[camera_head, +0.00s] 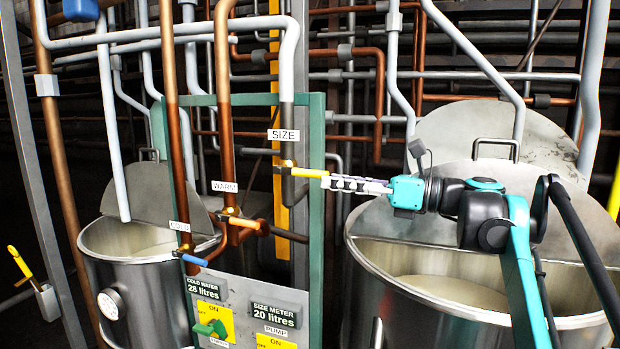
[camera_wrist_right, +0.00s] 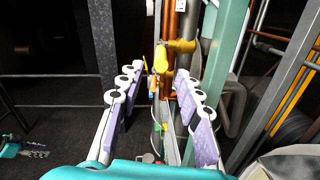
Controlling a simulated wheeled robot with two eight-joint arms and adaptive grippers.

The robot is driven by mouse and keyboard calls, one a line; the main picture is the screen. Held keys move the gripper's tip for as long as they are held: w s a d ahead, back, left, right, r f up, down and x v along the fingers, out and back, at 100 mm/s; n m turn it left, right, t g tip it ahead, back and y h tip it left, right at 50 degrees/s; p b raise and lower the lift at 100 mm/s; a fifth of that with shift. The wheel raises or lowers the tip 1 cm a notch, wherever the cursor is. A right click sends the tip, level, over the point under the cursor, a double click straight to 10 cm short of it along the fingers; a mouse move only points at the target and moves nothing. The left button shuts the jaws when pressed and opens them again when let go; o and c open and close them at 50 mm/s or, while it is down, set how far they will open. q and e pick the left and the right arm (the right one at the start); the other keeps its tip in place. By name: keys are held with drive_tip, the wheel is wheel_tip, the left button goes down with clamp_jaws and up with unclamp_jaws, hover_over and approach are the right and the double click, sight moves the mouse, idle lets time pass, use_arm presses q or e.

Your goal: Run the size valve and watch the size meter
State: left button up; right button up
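The yellow size valve handle (camera_head: 310,172) sticks out to the right from the pipe under the SIZE label (camera_head: 283,135). My right gripper (camera_head: 338,183) is at the handle's outer end. In the right wrist view its two fingers (camera_wrist_right: 157,80) are spread, with the yellow handle (camera_wrist_right: 161,58) beyond and between the tips; I cannot tell if they touch it. The size meter (camera_head: 275,314) reads 20 litres. A small teal and grey piece (camera_wrist_right: 20,150) at the lower left of the wrist view may be my left gripper; its opening is unclear.
The cold water display (camera_head: 206,288) reads 28 litres. The WARM valve handle (camera_head: 241,222) and blue COLD handle (camera_head: 190,259) sit lower left. A large steel vat (camera_head: 440,300) stands under my right arm, a smaller one (camera_head: 140,300) at left. A green frame post (camera_head: 316,220) stands close by.

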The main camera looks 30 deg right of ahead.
sight(290, 171)
drive_tip(key=x, duration=0.4)
drive_tip(key=r+x, duration=0.1)
drive_tip(key=x, duration=0.2)
drive_tip(key=shift+w, duration=0.1)
clamp_jaws()
